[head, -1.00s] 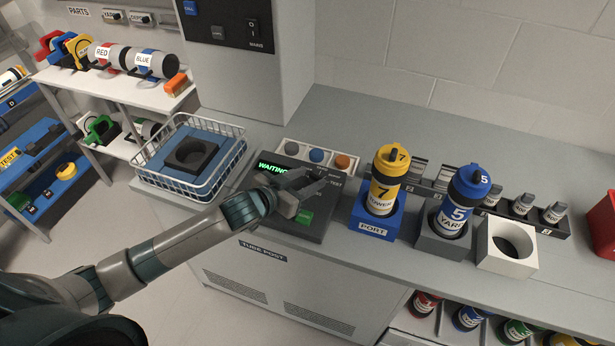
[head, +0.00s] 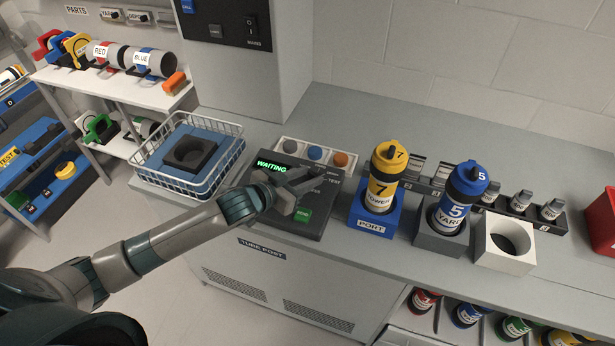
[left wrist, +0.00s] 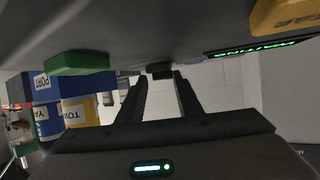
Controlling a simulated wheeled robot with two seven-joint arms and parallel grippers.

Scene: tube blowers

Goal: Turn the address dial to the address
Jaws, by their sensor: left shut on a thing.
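The dark control panel (head: 262,222) stands on the counter with a lit green WAITING display (head: 271,166) and a green button (head: 302,214). My left gripper (head: 305,182) reaches over the panel, between display and button, and hides the dial in the head view. In the left wrist view, a small dark knob (left wrist: 160,69), seemingly the address dial, sits between the tips of my left gripper (left wrist: 161,78). The gripper is shut on it. The dial's pointer and setting cannot be read. My right gripper is not in view.
Right of the panel stand a yellow TOWER carrier (head: 382,190) in the blue PORT holder (head: 366,222), a blue YARD carrier (head: 452,217) and an empty white holder (head: 492,258). A wire basket (head: 228,170) stands on the left. Small grey, blue and orange discs lie behind the panel.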

